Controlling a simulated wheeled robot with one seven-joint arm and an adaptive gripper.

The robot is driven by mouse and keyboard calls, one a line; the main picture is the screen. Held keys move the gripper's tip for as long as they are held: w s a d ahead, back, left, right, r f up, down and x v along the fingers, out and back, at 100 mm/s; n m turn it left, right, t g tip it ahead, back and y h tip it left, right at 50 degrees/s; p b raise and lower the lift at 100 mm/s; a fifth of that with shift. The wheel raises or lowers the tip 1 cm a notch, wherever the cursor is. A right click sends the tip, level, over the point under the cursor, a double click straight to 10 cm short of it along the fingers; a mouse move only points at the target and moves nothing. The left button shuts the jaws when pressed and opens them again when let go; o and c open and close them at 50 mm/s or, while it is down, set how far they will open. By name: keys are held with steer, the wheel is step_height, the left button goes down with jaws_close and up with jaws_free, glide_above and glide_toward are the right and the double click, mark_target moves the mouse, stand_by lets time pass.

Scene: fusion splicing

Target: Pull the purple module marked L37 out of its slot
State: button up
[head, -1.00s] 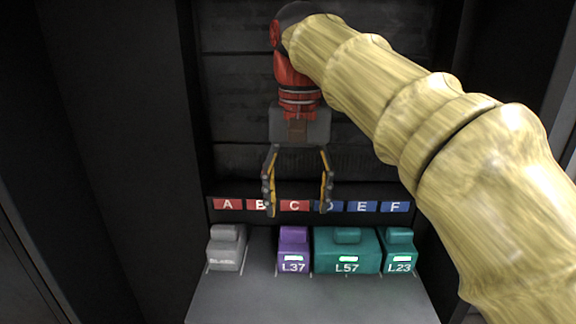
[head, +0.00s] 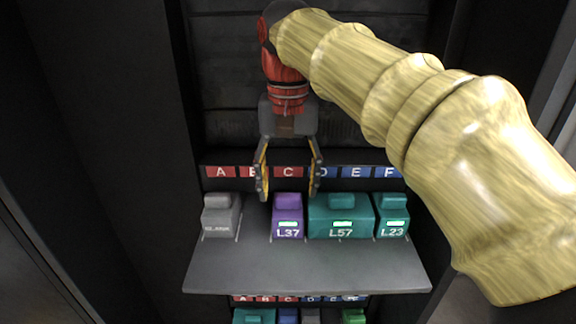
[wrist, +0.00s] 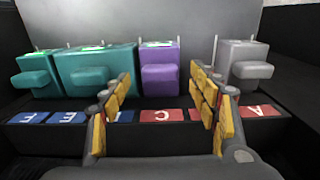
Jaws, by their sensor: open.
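The purple module marked L37 (head: 288,217) sits in its slot on the grey shelf, below the red C label, with a small raised grip on top and a lit green strip on its front. It also shows in the wrist view (wrist: 160,72), right of the teal modules. My gripper (head: 288,192) is open and empty, its two yellow-padded fingers pointing down above and behind the module. In the wrist view my gripper (wrist: 165,82) has the purple module between and beyond its fingertips, not visibly touching.
A grey blank module (head: 220,217) stands to the left, past an empty gap. The wide teal L57 (head: 340,222) is close on the right, then the teal L23 (head: 393,222). The shelf front (head: 300,270) is bare. Lower modules (head: 254,316) show below.

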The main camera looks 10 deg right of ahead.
steer(key=shift+f, duration=1)
steer(key=shift+c, duration=1.1)
steer(key=c, duration=1.1)
steer(key=shift+c, duration=0.6)
